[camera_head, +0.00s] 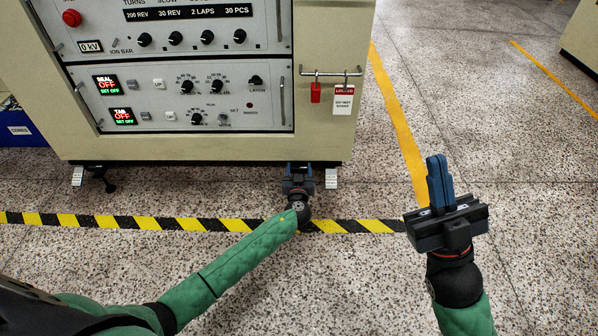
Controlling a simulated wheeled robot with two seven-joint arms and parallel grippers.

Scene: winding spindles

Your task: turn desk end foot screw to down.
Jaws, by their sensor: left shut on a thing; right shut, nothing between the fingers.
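The cream machine cabinet (205,150) stands at the top of the view, its lower edge just above the floor. My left gripper (299,172) is at the cabinet's bottom right end, low near the floor, shut on the foot screw there. The screw is mostly hidden behind the gripper, so its turn position cannot be told. A similar dark foot screw (104,178) shows under the cabinet's left end. My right gripper (438,180) is shut and empty, fingers pointing up the picture, over the floor to the right of the cabinet.
White stepped blocks stand beside the feet, one on the left (78,176) and one on the right (331,178). A red lock (315,93) and a tag (344,101) hang from a rail. Yellow-black tape (150,222) crosses the floor.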

